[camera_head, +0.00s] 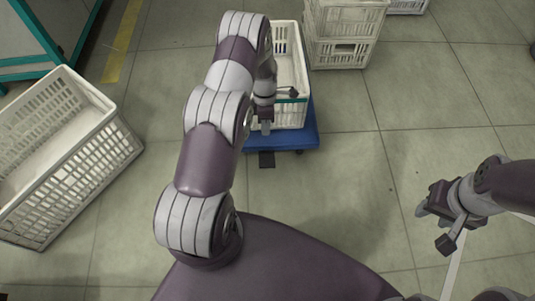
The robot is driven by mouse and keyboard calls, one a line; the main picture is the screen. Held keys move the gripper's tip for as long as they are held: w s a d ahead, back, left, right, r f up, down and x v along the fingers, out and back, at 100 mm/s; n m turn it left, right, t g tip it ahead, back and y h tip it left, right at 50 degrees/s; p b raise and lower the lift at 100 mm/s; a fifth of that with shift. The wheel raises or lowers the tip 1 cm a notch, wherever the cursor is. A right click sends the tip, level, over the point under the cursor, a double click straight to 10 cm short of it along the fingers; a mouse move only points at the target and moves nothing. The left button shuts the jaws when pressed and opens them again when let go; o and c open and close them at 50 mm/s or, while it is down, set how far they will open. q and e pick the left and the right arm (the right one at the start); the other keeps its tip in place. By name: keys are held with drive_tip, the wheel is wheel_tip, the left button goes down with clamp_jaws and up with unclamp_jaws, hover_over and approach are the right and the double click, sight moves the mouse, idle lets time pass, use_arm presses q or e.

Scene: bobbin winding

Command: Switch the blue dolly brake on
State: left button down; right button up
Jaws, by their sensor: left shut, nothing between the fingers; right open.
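The blue dolly (302,137) stands on the floor at the top centre, with a white crate (290,60) on it. A small dark pedal (266,160) sticks out at its near edge, low by the floor; I take it for the brake, but cannot tell its setting. My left gripper (266,128) is shut and empty, pointing down over the dolly's near edge, just above the pedal in the picture. I cannot tell whether it touches the dolly. My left arm hides the dolly's left part. My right gripper (427,204) is open and empty at the right, away from the dolly.
A large white crate (75,185) stands at the left. Stacked white crates (343,50) stand behind the dolly to the right. A teal-edged machine or table (40,60) is at the top left, near a yellow floor line (122,40). The floor right of the dolly is clear.

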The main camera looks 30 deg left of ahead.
sight(266, 165)
use_arm(q)
drive_tip(key=b+x, duration=0.8)
drive_tip(key=x, duration=0.6)
drive_tip(key=shift+s+d+t+p, duration=0.15)
drive_tip(key=shift+t+p, duration=0.15)
drive_tip(key=shift+p, duration=0.3)
drive_tip(key=shift+s+d+f+t+y+p, duration=0.1)
drive_tip(key=shift+s+f+t+y+p, duration=0.15)
drive_tip(key=shift+t+y+p, duration=0.2)
drive_tip(key=shift+s+d+f+p, duration=0.1)
drive_tip(key=shift+s+f+p, duration=0.15)
drive_tip(key=shift+f, duration=0.25)
drive_tip(key=shift+s+d+f, duration=0.15)
drive_tip(key=shift+f, duration=0.75)
drive_tip(key=shift+s+f, duration=0.1)
drive_tip(key=shift+s, duration=0.05)
